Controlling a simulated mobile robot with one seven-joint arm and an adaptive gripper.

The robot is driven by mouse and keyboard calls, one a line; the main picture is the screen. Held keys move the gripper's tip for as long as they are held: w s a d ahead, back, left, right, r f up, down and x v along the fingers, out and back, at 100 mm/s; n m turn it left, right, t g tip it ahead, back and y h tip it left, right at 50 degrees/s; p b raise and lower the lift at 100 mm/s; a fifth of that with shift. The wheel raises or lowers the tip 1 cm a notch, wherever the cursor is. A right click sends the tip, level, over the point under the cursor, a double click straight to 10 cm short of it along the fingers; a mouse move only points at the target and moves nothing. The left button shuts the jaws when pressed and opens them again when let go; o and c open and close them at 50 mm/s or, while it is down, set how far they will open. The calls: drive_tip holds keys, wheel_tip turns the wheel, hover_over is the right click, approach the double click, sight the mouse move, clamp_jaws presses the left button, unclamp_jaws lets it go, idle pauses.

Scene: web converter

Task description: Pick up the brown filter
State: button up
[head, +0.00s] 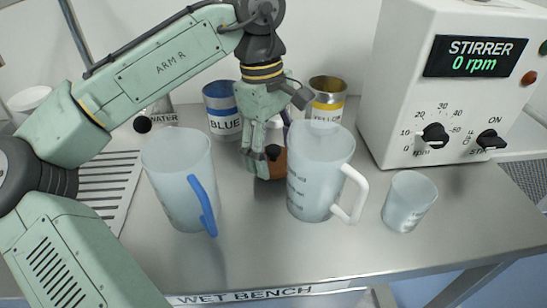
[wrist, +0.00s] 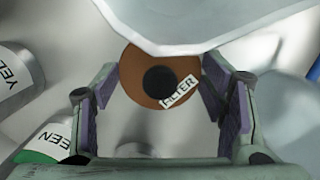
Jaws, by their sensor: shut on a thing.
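The brown filter (wrist: 136,88) shows in the wrist view as a round brown thing with a black centre and a FILTER label. In the head view a bit of the brown filter (head: 281,161) shows behind my fingers, between two pale jugs. My gripper (head: 264,170) points down there, its fingers low near the bench top. In the wrist view my gripper (wrist: 160,100) has a finger on each side of the filter and is shut on it. The fingers hide part of the filter in the head view, and a pale jug rim covers its upper edge in the wrist view.
The blue-handled jug (head: 178,180) stands left of my gripper, the white-handled jug (head: 318,175) close on its right. A small beaker (head: 408,202) is farther right. BLUE (head: 222,112) and YELLOW (head: 325,100) cans stand behind. The stirrer box (head: 440,90) fills the right. The front bench (head: 270,262) is clear.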

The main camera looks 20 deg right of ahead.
sight(274, 149)
wheel_tip(274, 149, up, 16)
drive_tip(key=shift+f+p, duration=0.15)
drive_tip(key=shift+p, duration=0.3)
